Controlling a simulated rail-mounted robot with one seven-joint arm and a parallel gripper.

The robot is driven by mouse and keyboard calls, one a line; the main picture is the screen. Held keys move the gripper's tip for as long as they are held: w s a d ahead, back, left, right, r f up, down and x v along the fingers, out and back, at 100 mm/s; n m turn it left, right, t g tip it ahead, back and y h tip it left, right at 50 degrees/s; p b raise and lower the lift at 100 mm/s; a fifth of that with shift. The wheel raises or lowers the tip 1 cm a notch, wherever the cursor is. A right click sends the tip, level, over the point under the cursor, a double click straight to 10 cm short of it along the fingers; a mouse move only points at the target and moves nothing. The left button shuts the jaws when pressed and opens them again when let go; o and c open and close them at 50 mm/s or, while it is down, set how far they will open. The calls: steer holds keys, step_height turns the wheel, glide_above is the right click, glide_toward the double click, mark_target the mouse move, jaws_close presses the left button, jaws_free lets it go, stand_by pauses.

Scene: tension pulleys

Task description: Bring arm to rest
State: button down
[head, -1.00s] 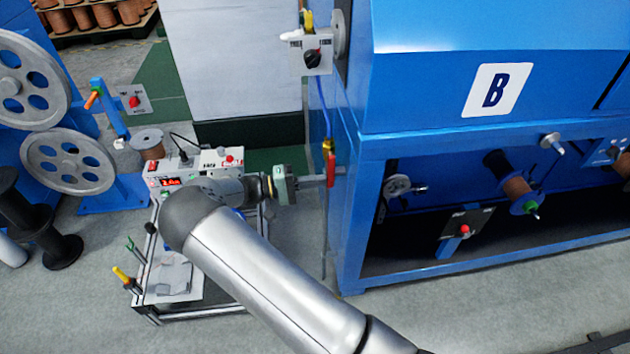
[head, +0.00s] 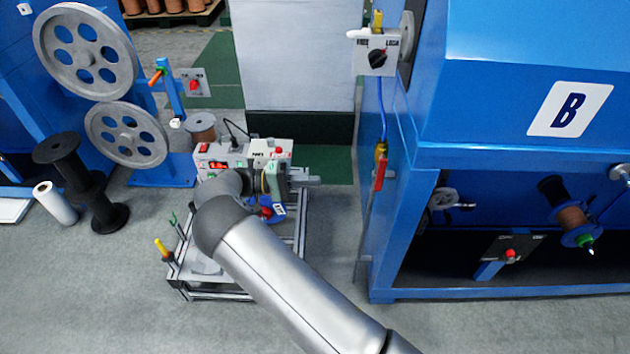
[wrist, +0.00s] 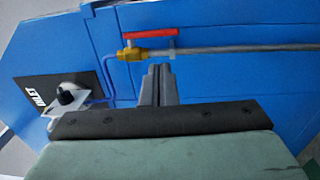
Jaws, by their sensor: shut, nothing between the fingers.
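My gripper (head: 316,180) points right in the head view, over the right side of the small equipment cart. Its fingers are together with nothing between them; they also show closed at the centre of the wrist view (wrist: 158,80). My arm reaches up and left over the cart, bent at the elbow. The red valve handle (head: 379,172) on the blue machine's side is clear of the gripper by a visible gap. In the wrist view the red handle (wrist: 150,34) and its brass valve (wrist: 133,54) lie beyond the fingertips.
The blue machine marked B (head: 480,150) stands right of the gripper. The cart (head: 235,293) carries a control box (head: 222,160) close to my wrist. Black spools (head: 62,165) and grey pulleys (head: 125,135) stand left. Grey floor between cart and machine is clear.

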stand_by(0.3)
steer(key=s+d+r+g+y+p, duration=0.2)
steer(key=s+d+r+y+p, duration=0.25)
steer(key=d+r, duration=0.35)
steer(key=s+d+r+g+y+p, duration=0.2)
steer(key=s+d+r+y+p, duration=0.2)
steer(key=d+r+y, duration=0.3)
steer(key=s+r+t+y+p, duration=0.2)
steer(key=s+r+y+p, duration=0.1)
steer(key=s+r, duration=0.4)
steer(key=s+d+r+t+y+p, duration=0.1)
steer(key=s+r+y+p, duration=0.3)
steer(key=s, duration=1)
step_height(320, 180, up, 3)
steer(key=t+p, duration=0.1)
steer(key=p, duration=0.1)
steer(key=shift+s+d+r+n+t+p, duration=0.2)
steer(key=shift+s+n+t+p, duration=0.1)
steer(key=shift+t, duration=0.1)
steer(key=shift+w, duration=0.1)
